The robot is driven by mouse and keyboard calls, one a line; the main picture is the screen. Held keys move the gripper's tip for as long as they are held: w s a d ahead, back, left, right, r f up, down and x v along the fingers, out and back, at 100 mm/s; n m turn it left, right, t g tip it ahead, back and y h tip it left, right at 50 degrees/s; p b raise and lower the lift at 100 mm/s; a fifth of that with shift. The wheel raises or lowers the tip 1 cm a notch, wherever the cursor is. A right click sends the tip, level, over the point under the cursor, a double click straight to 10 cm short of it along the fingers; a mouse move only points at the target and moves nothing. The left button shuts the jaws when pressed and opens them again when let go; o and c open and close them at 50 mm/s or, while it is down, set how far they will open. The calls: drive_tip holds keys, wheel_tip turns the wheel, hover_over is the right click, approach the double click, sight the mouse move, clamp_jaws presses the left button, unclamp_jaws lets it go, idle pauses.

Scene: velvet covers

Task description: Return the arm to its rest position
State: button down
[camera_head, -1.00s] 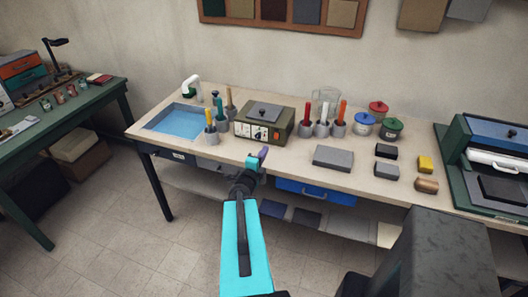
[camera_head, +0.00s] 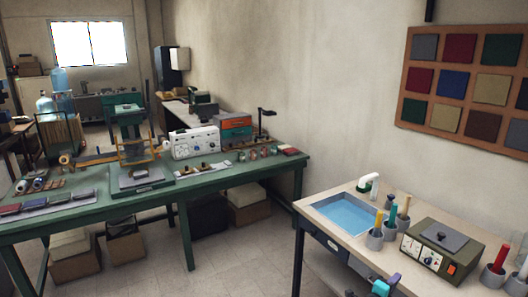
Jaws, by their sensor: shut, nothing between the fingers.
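My gripper (camera_head: 387,284) shows at the bottom edge of the head view, right of centre. The rest of my arm is below the picture and hidden.
The pale bench holds a blue basin (camera_head: 347,213), cups with coloured handles (camera_head: 375,238) and an olive control box (camera_head: 441,252). A green table (camera_head: 100,206) with tools and a white machine (camera_head: 195,143) stands at left. Open tiled floor (camera_head: 235,255) lies between them.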

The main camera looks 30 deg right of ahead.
drive_tip(key=w+a+f+n+t+y+b, duration=0.1)
drive_tip(key=w+a+f+n+t+y, duration=0.15)
drive_tip(key=w+a+f, duration=0.4)
drive_tip(key=w+a+f+n+t+y+b, duration=0.1)
drive_tip(key=w+a+f+n+t+y, duration=0.15)
drive_tip(key=w+a, duration=0.55)
drive_tip(key=w+a+f+n+t+y+b, duration=0.15)
drive_tip(key=w+a+f+n, duration=0.3)
drive_tip(key=a, duration=0.45)
drive_tip(key=w+a+f+n+y+b, duration=0.15)
drive_tip(key=a+f+n+y, duration=0.25)
drive_tip(key=a+f, duration=0.6)
drive_tip(key=w+a+f+n+y, duration=0.2)
drive_tip(key=a+f+n+y, duration=0.3)
drive_tip(key=a, duration=0.9)
drive_tip(key=s+a+f+n+g+y+b, duration=0.25)
drive_tip(key=s+a+f+n+g, duration=0.45)
drive_tip(key=s+a+f, duration=0.7)
drive_tip(key=s+d+r+n+g+h, duration=0.1)
drive_tip(key=s+n+g, duration=0.7)
drive_tip(key=s, duration=1.1)
drive_tip(key=shift+s+d+r+g, duration=0.2)
drive_tip(key=shift+d+r+g, duration=0.2)
drive_tip(key=shift+g, duration=0.15)
